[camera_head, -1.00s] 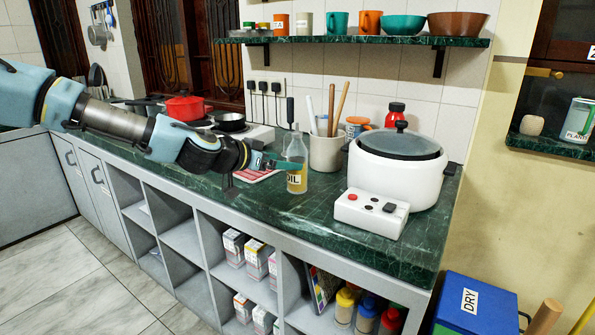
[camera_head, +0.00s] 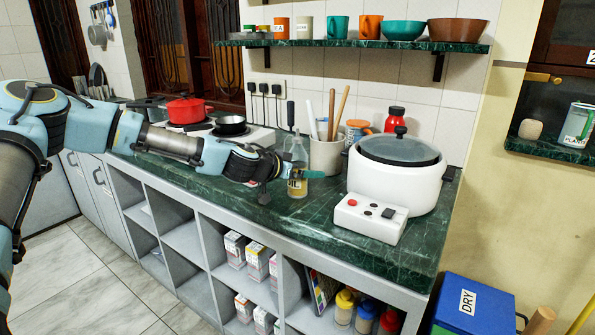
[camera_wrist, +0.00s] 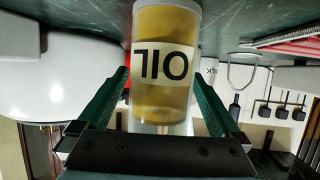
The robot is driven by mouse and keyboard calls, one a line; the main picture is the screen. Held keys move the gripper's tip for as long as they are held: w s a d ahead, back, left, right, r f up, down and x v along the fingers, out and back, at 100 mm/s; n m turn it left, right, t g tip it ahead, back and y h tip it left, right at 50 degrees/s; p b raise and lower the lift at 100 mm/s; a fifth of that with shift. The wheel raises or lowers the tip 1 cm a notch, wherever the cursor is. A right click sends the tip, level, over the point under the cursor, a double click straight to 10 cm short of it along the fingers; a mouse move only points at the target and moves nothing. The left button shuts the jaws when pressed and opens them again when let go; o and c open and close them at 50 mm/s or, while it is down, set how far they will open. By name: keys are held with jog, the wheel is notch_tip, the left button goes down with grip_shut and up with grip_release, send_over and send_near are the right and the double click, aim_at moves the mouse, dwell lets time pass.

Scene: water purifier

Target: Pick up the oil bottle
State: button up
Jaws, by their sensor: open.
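The oil bottle (camera_head: 298,187) is clear with yellow oil and a white OIL label. It stands upright on the green counter (camera_head: 240,200). My gripper (camera_head: 300,174) is at the bottle, in front of part of its body and label in the head view. In the wrist view the picture is upside down; the bottle (camera_wrist: 163,65) lies between the two open green fingers of my gripper (camera_wrist: 160,105). Gaps show between the bottle and both fingers. The bottle's neck is partly hidden behind the gripper's dark palm bar there.
A utensil crock (camera_head: 326,156) stands just right of the bottle. A white cooker (camera_head: 395,180) with a control box (camera_head: 371,217) is farther right. A red pot (camera_head: 187,109) and a dark pan (camera_head: 231,125) are at the back left. A shelf (camera_head: 350,42) hangs above.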

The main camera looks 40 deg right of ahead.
jog(key=shift+c, duration=0.4)
grip_shut()
